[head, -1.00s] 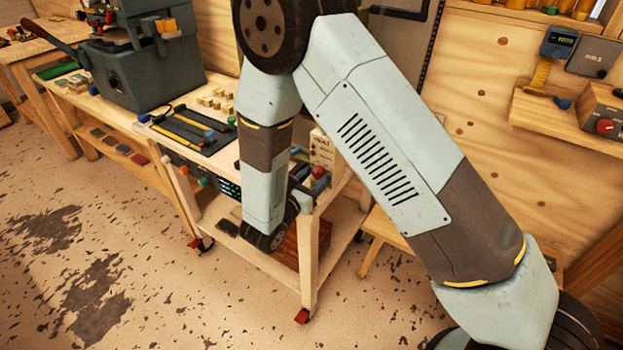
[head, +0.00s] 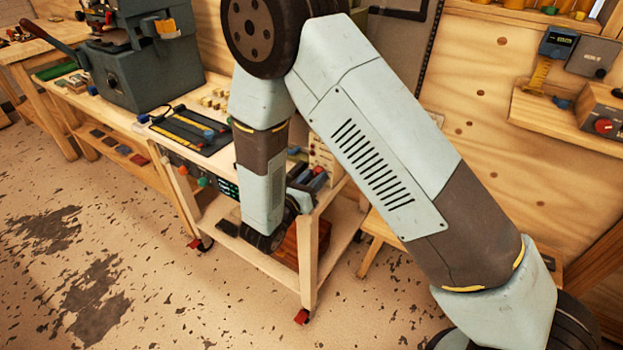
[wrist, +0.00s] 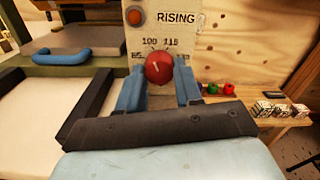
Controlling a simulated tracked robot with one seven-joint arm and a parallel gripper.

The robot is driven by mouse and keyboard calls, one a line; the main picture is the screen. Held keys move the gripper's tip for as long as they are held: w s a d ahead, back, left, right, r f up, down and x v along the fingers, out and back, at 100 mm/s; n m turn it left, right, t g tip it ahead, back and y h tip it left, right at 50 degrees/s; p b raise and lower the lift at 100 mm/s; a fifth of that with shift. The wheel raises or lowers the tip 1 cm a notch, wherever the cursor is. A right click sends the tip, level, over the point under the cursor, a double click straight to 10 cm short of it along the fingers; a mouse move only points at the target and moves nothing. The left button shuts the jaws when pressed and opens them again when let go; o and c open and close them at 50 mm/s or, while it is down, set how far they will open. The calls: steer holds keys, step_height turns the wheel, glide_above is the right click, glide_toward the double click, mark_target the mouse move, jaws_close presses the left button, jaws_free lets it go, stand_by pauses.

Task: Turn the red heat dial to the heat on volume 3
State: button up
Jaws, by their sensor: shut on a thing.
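In the wrist view, a round red dial (wrist: 158,69) sits on a pale upright panel (wrist: 180,42). The panel reads "RISING", with "100" and "115" above the dial. A short pale mark shows on the dial's face; I cannot tell exactly which number it points to. My gripper (wrist: 159,82) has its two blue fingers on either side of the dial and is shut on it. In the head view, the panel (head: 322,152) stands on the cart's end, and my gripper (head: 313,184) is small and partly behind my arm. The dial is mostly hidden there.
An orange button (wrist: 134,16) is above the dial's left. A blue handle (wrist: 62,53) lies to the left. Small green and red knobs and several printed cubes (wrist: 270,108) are to the right. In the head view, another red dial (head: 603,126) is on a wall-shelf box.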

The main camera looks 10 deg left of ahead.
steer(key=shift+a, duration=0.1)
steer(key=o, duration=1)
steer(key=shift+o, duration=0.2)
steer(key=v, duration=1.3)
steer(key=shift+s, duration=0.35)
